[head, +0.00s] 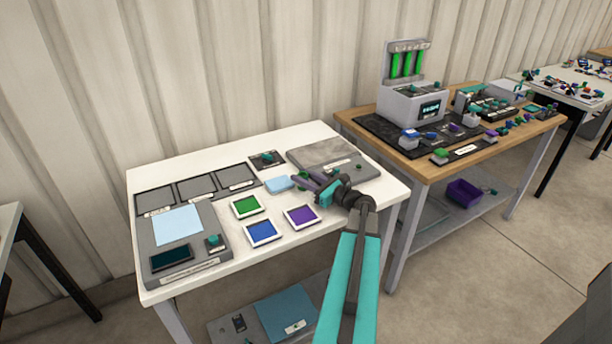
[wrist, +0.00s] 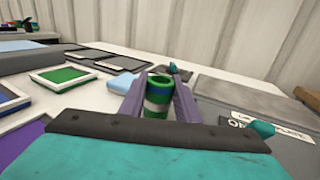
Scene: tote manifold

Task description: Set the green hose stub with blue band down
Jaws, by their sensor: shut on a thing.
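The green hose stub with a blue band (wrist: 158,97) stands between the two purple-grey fingers of my gripper (wrist: 160,102) in the wrist view. In the head view my gripper (head: 322,187) is over the right part of the white table (head: 185,279), near the grey plate. The stub is hardly visible there. I cannot tell whether it touches the table.
On the white table lie green (head: 246,206), blue (head: 262,232) and purple (head: 301,216) framed squares, a light blue block (head: 279,184), a grey plate (head: 325,153), dark trays (head: 196,188) and a grey scale-like device (head: 187,264). A wooden bench (head: 440,172) stands to the right.

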